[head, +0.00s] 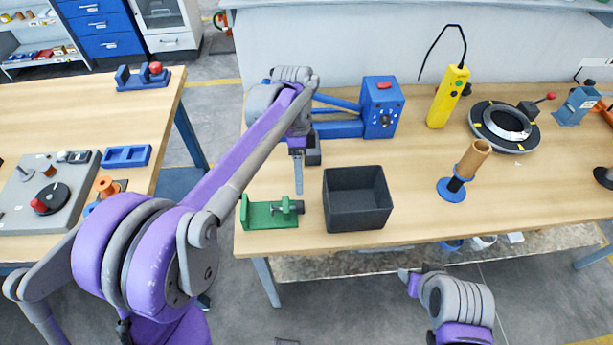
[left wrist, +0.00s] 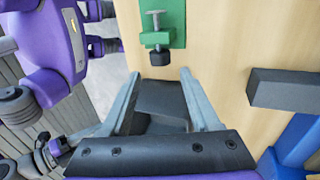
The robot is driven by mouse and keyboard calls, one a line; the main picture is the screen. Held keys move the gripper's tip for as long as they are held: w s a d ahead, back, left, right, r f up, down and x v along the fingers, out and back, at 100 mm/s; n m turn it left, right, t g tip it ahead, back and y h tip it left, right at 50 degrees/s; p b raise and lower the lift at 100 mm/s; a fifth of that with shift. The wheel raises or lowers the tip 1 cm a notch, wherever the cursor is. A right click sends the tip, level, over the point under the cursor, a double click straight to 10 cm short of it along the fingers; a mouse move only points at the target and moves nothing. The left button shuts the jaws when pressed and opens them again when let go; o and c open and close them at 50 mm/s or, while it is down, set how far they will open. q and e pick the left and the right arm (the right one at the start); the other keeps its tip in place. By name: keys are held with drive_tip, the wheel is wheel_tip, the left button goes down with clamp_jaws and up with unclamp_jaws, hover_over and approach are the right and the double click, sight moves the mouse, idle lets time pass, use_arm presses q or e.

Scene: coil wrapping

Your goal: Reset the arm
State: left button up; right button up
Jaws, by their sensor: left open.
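My left arm reaches from the lower left over the table (head: 410,226). My left gripper (head: 298,172) points down above the table, between the blue machine and the green fixture. In the left wrist view its two fingers (left wrist: 163,85) stand apart with nothing gripped between them. The green fixture (head: 262,212) with a grey screw sits at the table's front left; it also shows at the top of the left wrist view (left wrist: 175,25). My right arm's end (head: 412,278) is low in front of the table; its jaws are too unclear to tell their state.
A dark open bin (head: 357,215) stands right of the green fixture. A blue machine (head: 381,108) is behind. A yellow device (head: 447,97), a brown tube on a blue base (head: 471,160) and a black ring (head: 478,130) stand farther right. Another table (head: 60,110) is left, across a gap.

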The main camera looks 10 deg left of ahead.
use_arm(q)
drive_tip(key=s+a+f+n+t, duration=0.2)
drive_tip(key=s+a+n+t, duration=0.1)
drive_tip(key=s+n, duration=0.4)
drive_tip(key=s+a+f+n+t+y, duration=0.1)
drive_tip(key=s+a+f+n+t, duration=0.1)
drive_tip(key=s+n+t, duration=0.4)
drive_tip(key=s+a+n, duration=0.1)
drive_tip(key=s, duration=0.3)
drive_tip(key=shift+a+f+n, duration=0.25)
drive_tip(key=shift+f+n, duration=0.15)
